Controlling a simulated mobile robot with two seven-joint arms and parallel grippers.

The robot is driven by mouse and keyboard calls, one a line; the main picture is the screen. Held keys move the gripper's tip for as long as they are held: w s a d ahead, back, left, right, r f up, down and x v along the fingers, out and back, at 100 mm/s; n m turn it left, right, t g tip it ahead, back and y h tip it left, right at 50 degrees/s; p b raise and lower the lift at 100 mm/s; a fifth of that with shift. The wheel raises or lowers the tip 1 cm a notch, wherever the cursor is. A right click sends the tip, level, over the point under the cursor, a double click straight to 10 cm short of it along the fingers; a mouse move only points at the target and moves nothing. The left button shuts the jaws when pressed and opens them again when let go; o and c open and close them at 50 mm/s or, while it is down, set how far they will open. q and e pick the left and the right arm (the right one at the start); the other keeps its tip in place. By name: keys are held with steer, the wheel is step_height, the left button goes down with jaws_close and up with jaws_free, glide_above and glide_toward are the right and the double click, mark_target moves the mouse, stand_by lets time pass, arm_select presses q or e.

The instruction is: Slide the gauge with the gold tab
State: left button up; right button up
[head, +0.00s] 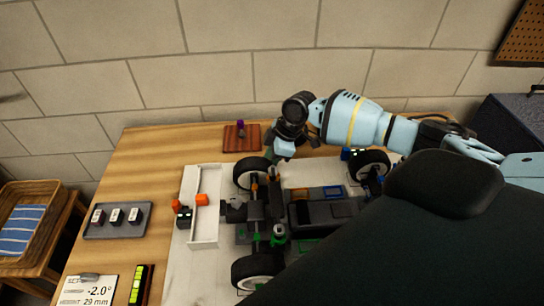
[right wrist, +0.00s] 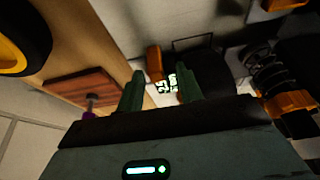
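The race car (head: 318,214) sits on a white board (head: 208,262). In the right wrist view, a small lit display with pale green digits (right wrist: 165,86) lies beyond and between my fingertips, with an orange-gold block (right wrist: 154,62) beside it; I cannot tell whether this is the gauge's tab. In the head view, a small dark gauge-like block (head: 183,212) with orange pieces stands at the white tray's left wall. My right gripper (head: 280,153) is near the car's far left wheel (head: 250,173). Its fingers (right wrist: 160,92) are apart, with nothing visibly gripped. My left gripper is not in view.
A wooden block (head: 232,144) with a purple-topped pin stands behind the car. A white tray (head: 205,243) lies left of it. A grey tray (head: 104,232) of small switches and a setup card (head: 88,290) reading -2.0° and 29 mm are at the left.

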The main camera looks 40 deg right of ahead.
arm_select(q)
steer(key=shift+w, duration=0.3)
